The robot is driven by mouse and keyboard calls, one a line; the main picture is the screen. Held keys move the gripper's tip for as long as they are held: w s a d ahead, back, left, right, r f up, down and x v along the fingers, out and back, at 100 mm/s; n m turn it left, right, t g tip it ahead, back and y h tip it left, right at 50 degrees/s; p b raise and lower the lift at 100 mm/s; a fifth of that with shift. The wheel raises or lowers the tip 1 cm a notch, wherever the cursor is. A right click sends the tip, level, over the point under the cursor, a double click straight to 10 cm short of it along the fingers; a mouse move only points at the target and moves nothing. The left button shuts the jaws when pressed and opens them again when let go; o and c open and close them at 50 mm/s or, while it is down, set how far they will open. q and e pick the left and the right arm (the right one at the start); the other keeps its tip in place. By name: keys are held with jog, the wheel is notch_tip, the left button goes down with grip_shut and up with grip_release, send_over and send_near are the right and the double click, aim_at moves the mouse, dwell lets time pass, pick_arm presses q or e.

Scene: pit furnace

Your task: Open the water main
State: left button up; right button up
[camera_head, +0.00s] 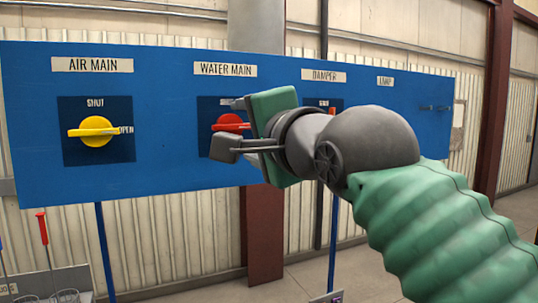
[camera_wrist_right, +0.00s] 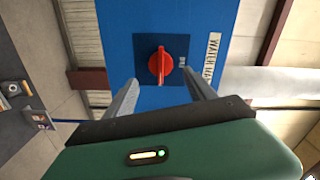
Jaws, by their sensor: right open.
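The red water main handle (camera_head: 230,123) sits on a dark square plate under the WATER MAIN label (camera_head: 225,69) on the blue panel. It lies level across the panel, partly hidden by my right gripper. My right gripper (camera_head: 233,126) is open in front of it, one finger above and one below in the head view. In the right wrist view the red handle (camera_wrist_right: 160,65) shows between and just beyond the two spread fingers (camera_wrist_right: 161,78), with a gap on each side. I see no contact. My left gripper is out of view.
The yellow AIR MAIN handle (camera_head: 95,132) is at the left of the panel (camera_head: 170,150), level, pointing at OPEN. The damper control under its DAMPER label (camera_head: 324,75) is mostly hidden by my right gripper. A red-handled tool (camera_head: 42,228) stands at lower left.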

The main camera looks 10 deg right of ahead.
jog(key=b+v, duration=0.2)
jog(key=v, duration=0.7)
jog(key=shift+s+d, duration=0.25)
jog(key=shift+s, duration=0.05)
jog(key=shift+a, duration=0.1)
jog(key=w+d+f+n+g+h, duration=0.15)
jog(key=w+f, duration=0.25)
jog(key=f, duration=0.8)
jog(key=w+d+f+n+g+h, duration=0.1)
jog(key=w+d+f+n+g, duration=0.2)
jog(key=f, duration=1)
jog(key=w+d+f+n+g+h, duration=0.15)
jog(key=w+f, duration=0.35)
jog(key=f, duration=0.7)
jog(key=s+d+f+n+g+h, duration=0.15)
jog(key=s+f, duration=0.25)
jog(key=f, duration=0.6)
jog(key=s+d+f+n+g, duration=0.1)
jog(key=s+d+f+g, duration=0.25)
jog(key=f, duration=0.75)
jog(key=s+d+f+n+g, duration=0.3)
jog(key=s+f, duration=1)
jog(key=shift+s+g, duration=0.3)
jog(key=shift+s, duration=0.05)
